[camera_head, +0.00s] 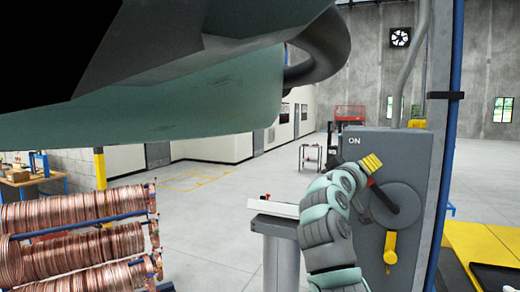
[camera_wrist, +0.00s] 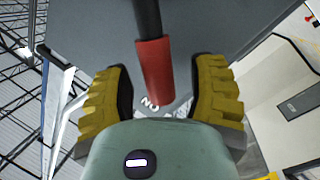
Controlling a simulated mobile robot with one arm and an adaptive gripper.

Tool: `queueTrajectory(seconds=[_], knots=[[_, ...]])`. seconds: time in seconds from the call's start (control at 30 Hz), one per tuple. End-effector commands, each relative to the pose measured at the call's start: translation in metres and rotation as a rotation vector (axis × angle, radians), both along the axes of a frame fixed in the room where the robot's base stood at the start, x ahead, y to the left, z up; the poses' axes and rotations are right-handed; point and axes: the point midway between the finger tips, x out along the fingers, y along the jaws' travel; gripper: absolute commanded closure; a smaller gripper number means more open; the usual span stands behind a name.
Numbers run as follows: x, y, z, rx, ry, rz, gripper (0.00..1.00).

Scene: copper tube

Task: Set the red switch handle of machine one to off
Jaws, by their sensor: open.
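The red switch handle (camera_wrist: 155,70) has a red grip on a black shaft. In the wrist view the grip lies between the two yellow fingers of my gripper (camera_wrist: 161,92), with a gap on each side. The fingers are open. In the head view my gripper (camera_head: 371,163) is at the upper left of the grey switch box (camera_head: 398,146), near the ON label. The black shaft (camera_head: 384,197) runs from a round hub up and left toward my gripper, which hides most of the red grip. The handle points toward the ON side.
A yellow lever (camera_head: 390,246) is on the box below the hub. A conduit (camera_head: 412,70) rises from the box top, beside a blue-edged post (camera_head: 449,120). Copper tube coils (camera_head: 75,240) sit on a rack at lower left. Open floor lies behind.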

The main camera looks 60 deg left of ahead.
Motion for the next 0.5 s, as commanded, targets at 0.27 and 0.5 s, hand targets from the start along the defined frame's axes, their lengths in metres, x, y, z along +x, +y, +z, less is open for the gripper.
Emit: queueTrajectory(seconds=[0.27,0.5], knots=[[0.0005,-0.0007,0.0002,0.001,-0.001,-0.001,0.45],[0.0002,-0.0005,0.0003,0.001,0.000,-0.001,0.69]])
